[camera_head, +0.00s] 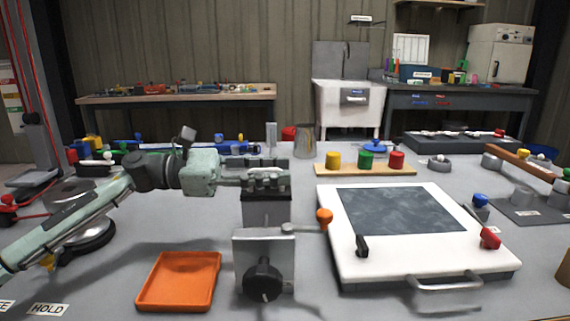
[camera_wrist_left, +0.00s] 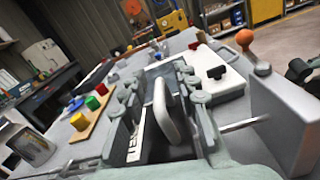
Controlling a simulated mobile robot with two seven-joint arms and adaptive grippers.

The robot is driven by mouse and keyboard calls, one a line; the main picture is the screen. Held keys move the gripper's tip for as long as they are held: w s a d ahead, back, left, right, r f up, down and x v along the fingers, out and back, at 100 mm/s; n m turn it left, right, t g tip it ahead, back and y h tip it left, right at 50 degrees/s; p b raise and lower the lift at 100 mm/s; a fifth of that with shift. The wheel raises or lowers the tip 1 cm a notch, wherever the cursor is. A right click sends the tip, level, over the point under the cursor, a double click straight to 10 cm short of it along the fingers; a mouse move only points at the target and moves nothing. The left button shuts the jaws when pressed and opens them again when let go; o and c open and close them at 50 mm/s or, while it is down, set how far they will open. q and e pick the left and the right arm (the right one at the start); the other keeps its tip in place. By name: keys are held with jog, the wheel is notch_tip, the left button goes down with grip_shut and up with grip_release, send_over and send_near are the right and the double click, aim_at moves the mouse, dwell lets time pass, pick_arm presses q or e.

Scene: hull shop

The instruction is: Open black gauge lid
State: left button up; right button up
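My left gripper (camera_head: 265,181) is level above a dark box (camera_head: 266,207) near the middle of the bench, which looks like the black gauge. In the left wrist view, the fingers of the left gripper (camera_wrist_left: 162,88) are apart. A pale upright tab or handle (camera_wrist_left: 168,112) stands between them, with gaps on both sides. Below it is a dark surface with a partly hidden white label (camera_wrist_left: 136,142). I cannot tell the lid's edge from the box, nor whether a finger touches the tab. My right gripper is not in view.
A grey block with a black knob (camera_head: 263,280) and an orange-ball lever (camera_head: 324,217) stands close in front. An orange tray (camera_head: 180,282) is at front left. A white board with a dark panel (camera_head: 337,255) is right. A wooden strip with coloured cylinders (camera_head: 349,171) is behind.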

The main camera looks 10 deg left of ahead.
pick_arm(q)
jog(key=shift+x, duration=1)
jog(key=shift+c, duration=0.5)
grip_shut()
